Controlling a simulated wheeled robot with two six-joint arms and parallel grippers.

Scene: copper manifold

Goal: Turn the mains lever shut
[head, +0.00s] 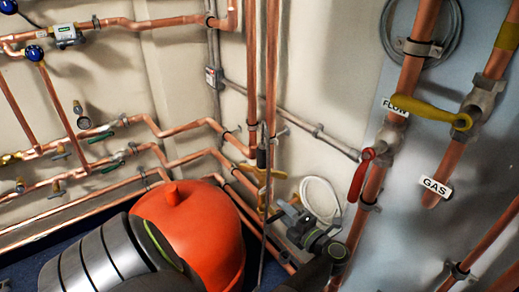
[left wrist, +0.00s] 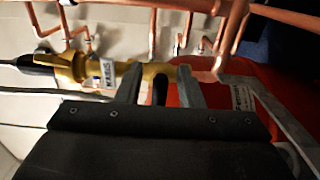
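The brass mains valve (left wrist: 75,68) with a small white tag (left wrist: 107,74) shows in the left wrist view. Its tag print is too small to read surely. A yellow-brass part (left wrist: 155,70), which looks like the lever, reaches from it towards the red vessel. My left gripper (left wrist: 160,85) has its two fingers apart, one on each side of a dark gap, over this brass part; I cannot tell if they touch it. My right gripper is not in view.
An orange-red vessel (head: 190,232) stands at the lower left, close to the valve. A red lever (head: 360,175) and a yellow lever (head: 428,113) are on pipes at the right, near the FLOW (head: 395,107) and GAS (head: 436,187) labels. Copper pipes run along the wall.

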